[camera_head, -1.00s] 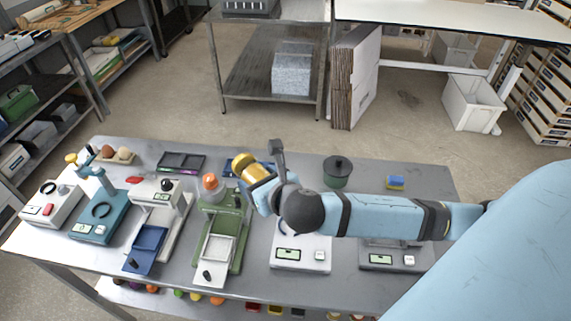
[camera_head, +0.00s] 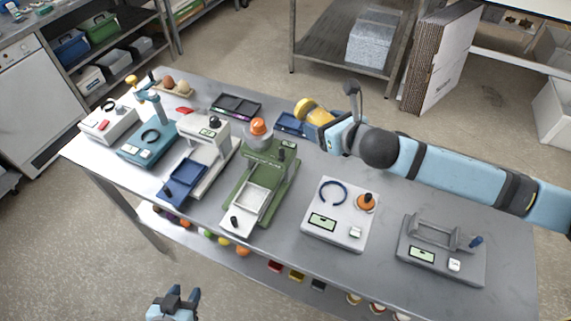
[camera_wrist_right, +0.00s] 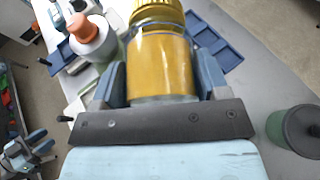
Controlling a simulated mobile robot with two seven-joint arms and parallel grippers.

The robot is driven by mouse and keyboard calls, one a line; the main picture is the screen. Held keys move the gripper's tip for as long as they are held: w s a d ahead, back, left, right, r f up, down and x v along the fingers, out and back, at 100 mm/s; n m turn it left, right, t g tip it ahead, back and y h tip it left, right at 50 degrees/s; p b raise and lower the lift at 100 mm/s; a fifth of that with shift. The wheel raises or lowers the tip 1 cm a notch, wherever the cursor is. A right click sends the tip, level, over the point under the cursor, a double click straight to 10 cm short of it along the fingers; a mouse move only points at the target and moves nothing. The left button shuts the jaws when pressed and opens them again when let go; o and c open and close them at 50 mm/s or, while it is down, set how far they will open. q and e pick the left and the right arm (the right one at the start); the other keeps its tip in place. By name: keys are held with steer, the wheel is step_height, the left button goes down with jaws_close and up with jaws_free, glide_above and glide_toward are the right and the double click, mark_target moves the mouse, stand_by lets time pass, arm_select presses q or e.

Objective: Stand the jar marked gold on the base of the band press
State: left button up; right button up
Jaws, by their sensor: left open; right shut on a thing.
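My right gripper (camera_head: 328,124) is shut on a jar with a yellow-gold lid (camera_head: 307,108) and holds it over the far middle of the table. In the right wrist view the jar's clear body with amber contents (camera_wrist_right: 160,65) sits between the two fingers; no marking is readable. My left gripper (camera_head: 174,303) is open and empty, low in front of the table. None of the machines carries a readable name: a teal one with a post and black ring (camera_head: 145,150), a white-and-blue one (camera_head: 205,155), a green one (camera_head: 265,185), and a white one with a blue ring (camera_head: 340,215).
A grey machine with a handle (camera_head: 440,250) stands at the right end, a white one with a red button (camera_head: 108,122) at the left end. A dark green lidded jar (camera_wrist_right: 293,130) shows in the right wrist view.

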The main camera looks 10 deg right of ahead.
steer(key=r+n+g+y, duration=0.1)
steer(key=r, duration=0.1)
glide_above(318, 161)
steer(key=s, duration=0.1)
steer(key=w+b, duration=0.1)
steer(key=shift+n, duration=0.3)
step_height(318, 161, down, 19)
steer(key=shift+w+f, duration=0.15)
steer(key=shift+f, duration=0.15)
steer(key=o, duration=1.3)
steer(key=shift+c, duration=0.2)
